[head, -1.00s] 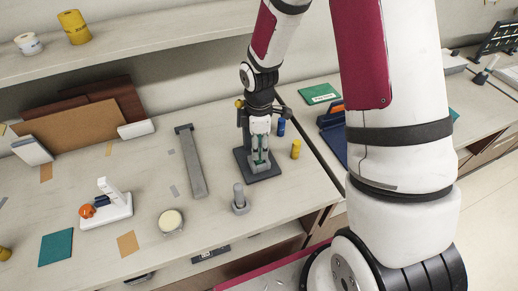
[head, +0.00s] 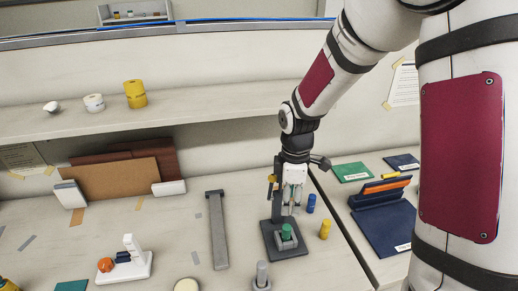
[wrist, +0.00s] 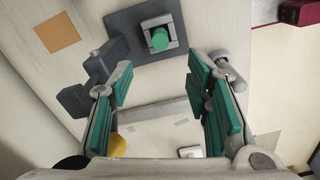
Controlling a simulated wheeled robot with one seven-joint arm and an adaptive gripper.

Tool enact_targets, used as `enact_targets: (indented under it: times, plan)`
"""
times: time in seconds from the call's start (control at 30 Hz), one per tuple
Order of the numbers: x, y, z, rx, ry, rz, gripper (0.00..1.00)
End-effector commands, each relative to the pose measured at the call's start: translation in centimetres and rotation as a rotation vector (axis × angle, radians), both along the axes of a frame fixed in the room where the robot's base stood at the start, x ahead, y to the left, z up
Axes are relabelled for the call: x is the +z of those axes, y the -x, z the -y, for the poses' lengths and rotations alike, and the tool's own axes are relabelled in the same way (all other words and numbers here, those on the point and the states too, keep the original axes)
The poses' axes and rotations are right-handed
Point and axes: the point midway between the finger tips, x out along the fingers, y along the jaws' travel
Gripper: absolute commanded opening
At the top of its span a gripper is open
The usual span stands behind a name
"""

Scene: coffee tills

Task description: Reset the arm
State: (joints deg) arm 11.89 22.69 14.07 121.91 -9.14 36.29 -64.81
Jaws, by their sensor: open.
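My gripper (head: 292,208) hangs pointing down above a dark square stand (head: 271,248) on the counter. A small green piece (head: 286,231) sits in a grey holder on the stand, below my fingers and apart from them. In the wrist view my gripper (wrist: 165,95) has its green-padded fingers wide apart, with nothing held between them. The green piece (wrist: 160,39) shows there beyond the fingertips in its square grey holder.
A blue cylinder (head: 311,204) and a yellow cylinder (head: 325,230) stand right of the stand. A long grey bar (head: 218,230) lies to its left, and a grey post (head: 262,275) stands in front. A shelf (head: 200,103) runs behind.

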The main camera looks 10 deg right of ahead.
Motion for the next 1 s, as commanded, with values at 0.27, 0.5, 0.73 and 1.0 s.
enact_targets:
  times: [0.27,0.5,0.73,1.0]
  plan:
    - [4.6,1.2,0.4,-0.145,0.027,0.065,0.44]
    - [12.2,5.1,0.7,-0.453,0.025,0.191,0.44]
    - [17.7,10.0,0.6,-0.747,-0.042,0.304,0.44]
    - [21.5,16.2,0.3,-1.07,-0.195,0.398,0.44]
